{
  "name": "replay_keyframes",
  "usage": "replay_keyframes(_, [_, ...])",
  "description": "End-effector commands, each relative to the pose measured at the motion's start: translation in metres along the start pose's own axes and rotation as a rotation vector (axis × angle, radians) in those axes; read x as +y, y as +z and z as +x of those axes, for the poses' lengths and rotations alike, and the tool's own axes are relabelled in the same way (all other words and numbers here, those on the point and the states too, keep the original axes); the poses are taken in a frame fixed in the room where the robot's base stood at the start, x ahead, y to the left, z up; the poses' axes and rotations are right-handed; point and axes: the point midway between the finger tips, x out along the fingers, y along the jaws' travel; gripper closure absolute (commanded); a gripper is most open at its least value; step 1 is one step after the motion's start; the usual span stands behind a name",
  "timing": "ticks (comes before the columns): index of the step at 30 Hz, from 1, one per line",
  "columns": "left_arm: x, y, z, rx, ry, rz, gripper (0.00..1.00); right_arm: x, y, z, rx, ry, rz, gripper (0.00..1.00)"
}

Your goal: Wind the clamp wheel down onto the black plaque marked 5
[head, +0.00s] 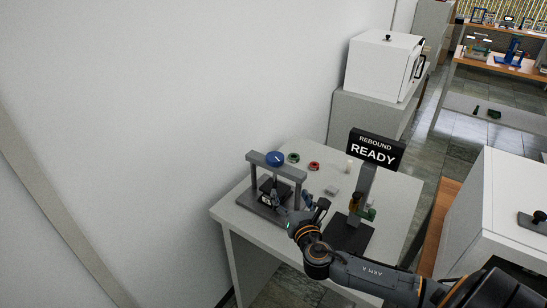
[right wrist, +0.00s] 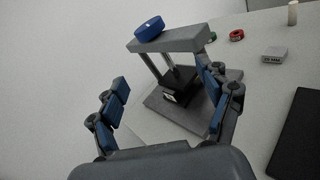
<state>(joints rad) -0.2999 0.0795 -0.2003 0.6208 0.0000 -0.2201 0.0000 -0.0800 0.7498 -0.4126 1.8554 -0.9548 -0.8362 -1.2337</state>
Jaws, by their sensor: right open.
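The clamp is a grey frame (head: 277,170) on a grey base plate, with a blue wheel (head: 275,158) on top of its crossbar. In the right wrist view the wheel (right wrist: 149,28) sits above the crossbar (right wrist: 175,43). A black block (right wrist: 178,88), apparently the plaque, is under the crossbar between the posts. Its pale label is too small to read. My right gripper (head: 303,205) is open and empty at the clamp's near right side. In its wrist view the blue-padded fingers (right wrist: 166,80) spread either side of the clamp, apart from the wheel. My left gripper is not in view.
On the table (head: 398,193), a green ring (head: 293,157), a red ring (head: 314,166), a small grey block (head: 332,191) and a pale cylinder (head: 349,163) stand behind and right of the clamp. A "REBOUND READY" sign (head: 376,149) stands right, near a black plate (head: 347,233). A wall (head: 200,100) is close behind.

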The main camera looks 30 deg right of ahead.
Motion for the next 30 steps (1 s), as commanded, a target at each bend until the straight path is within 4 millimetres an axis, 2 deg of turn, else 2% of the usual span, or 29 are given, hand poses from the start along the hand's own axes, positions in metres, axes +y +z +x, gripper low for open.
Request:
replay_keyframes(1, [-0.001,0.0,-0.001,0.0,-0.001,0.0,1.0,0.001,0.01,0.007,-0.028,0.028,-0.098,0.22])
replay_keyframes(3, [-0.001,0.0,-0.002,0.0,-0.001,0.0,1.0,0.003,0.017,0.012,-0.052,0.054,-0.188,0.22])
replay_keyframes(6, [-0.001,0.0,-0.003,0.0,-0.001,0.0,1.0,0.005,0.021,0.018,-0.066,0.066,-0.237,0.22])
replay_keyframes(11, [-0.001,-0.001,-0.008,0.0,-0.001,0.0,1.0,0.006,0.024,0.036,-0.067,0.064,-0.236,0.22])
replay_keyframes(24, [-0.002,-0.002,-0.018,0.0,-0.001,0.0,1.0,0.011,0.027,0.115,-0.066,0.062,-0.231,0.22])
replay_keyframes(30, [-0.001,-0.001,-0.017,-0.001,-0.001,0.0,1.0,0.013,0.026,0.14,-0.064,0.063,-0.231,0.22])
